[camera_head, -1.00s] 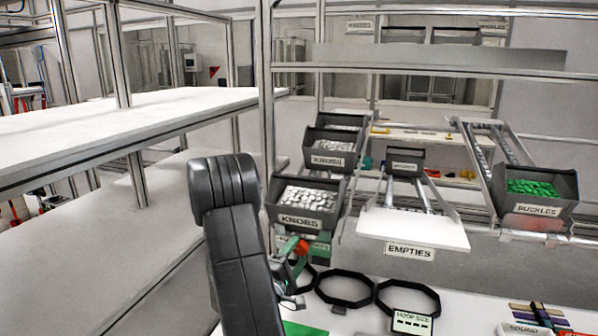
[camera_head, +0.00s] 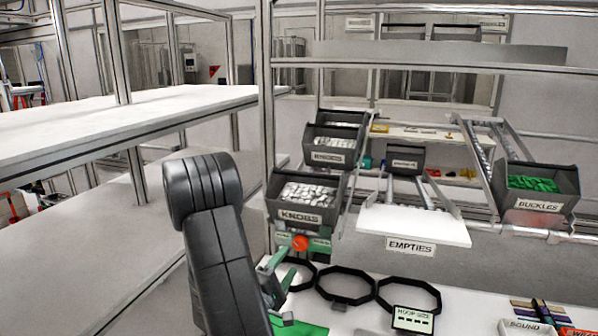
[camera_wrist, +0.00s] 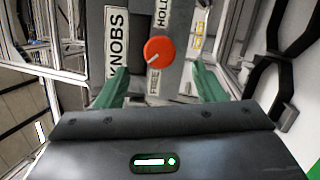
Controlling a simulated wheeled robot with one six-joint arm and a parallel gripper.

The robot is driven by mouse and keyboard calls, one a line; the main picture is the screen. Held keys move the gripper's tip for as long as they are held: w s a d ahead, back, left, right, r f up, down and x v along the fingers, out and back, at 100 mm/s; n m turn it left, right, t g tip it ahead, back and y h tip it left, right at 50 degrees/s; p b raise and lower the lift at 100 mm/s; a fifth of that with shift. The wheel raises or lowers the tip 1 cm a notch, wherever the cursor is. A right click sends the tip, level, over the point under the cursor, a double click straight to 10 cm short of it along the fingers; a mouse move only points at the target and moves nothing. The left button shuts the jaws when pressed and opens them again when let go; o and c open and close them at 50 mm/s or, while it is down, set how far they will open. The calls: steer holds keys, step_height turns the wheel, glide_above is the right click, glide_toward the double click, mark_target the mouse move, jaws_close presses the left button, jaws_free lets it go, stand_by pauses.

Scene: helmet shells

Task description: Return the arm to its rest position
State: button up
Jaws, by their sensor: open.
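My arm (camera_head: 222,262) is dark grey and rises at the lower left of the head view, bent at its top joint. My gripper (camera_wrist: 160,86) shows two green fingers spread apart in the wrist view, with nothing between their tips. In the head view the arm partly hides the gripper, and its green parts show beside the arm. Beyond the fingers in the wrist view is a round orange-red knob (camera_wrist: 159,51) on a dark panel, with "FREE" and "HOLD" labels. The knob also shows in the head view (camera_head: 299,243), below the front knobs bin.
Bins of knobs (camera_head: 304,214), an empties shelf (camera_head: 413,224) and a buckles bin (camera_head: 537,205) stand behind the bench. Black hoops (camera_head: 345,286) and a hoop-size card (camera_head: 412,318) lie on the white bench. A metal post (camera_head: 267,130) and white shelves (camera_head: 100,130) are at left.

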mark_target(299, 247)
steer(key=b+v, duration=0.1)
steer(key=v, duration=0.6)
steer(key=p+x, duration=0.3)
steer(key=x, duration=1.1)
steer(key=shift+r, duration=0.1)
steer(key=shift+s+m, duration=0.1)
steer(key=shift+m, duration=0.5)
steer(key=shift+s+a+m+g, duration=0.15)
steer(key=shift+m+g, duration=0.15)
steer(key=shift+m, duration=0.5)
steer(key=m+y, duration=0.1)
steer(key=m, duration=0.3)
steer(key=shift+m+g+b, duration=0.3)
steer(key=shift+m+b, duration=0.1)
steer(key=shift+m, duration=0.7)
steer(key=shift+y, duration=0.4)
